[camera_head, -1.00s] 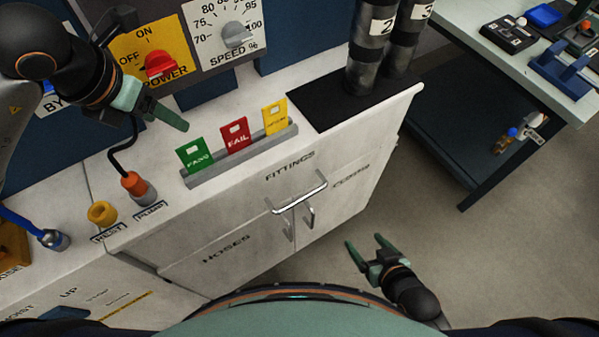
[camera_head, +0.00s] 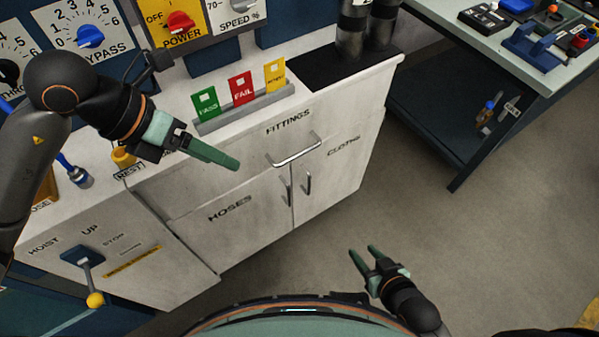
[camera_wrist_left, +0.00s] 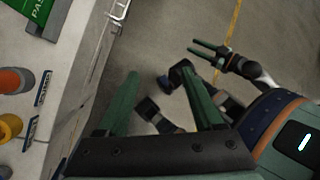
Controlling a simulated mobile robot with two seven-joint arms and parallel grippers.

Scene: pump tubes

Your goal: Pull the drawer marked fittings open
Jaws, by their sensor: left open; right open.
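The drawer marked FITTINGS (camera_head: 262,147) is the top front of the white cabinet in the head view, and it looks shut. Its silver bar handle (camera_head: 294,152) runs across its front; a handle also shows at the top of the left wrist view (camera_wrist_left: 119,10). My left gripper (camera_head: 222,160) is open and empty, left of the handle and apart from it. Its two fingers also show in the left wrist view (camera_wrist_left: 165,100). My right gripper (camera_head: 366,261) is open and empty over the floor, right of and below the cabinet in the picture.
Doors marked HOSES (camera_head: 231,214) and CLOTHS (camera_head: 343,146) with upright handles lie below the drawer. PASS, FAIL and yellow cards stand in a grey rack (camera_head: 245,108) on the counter. A hoist lever (camera_head: 92,285) sticks out at lower left. Floor (camera_head: 440,240) is clear at right.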

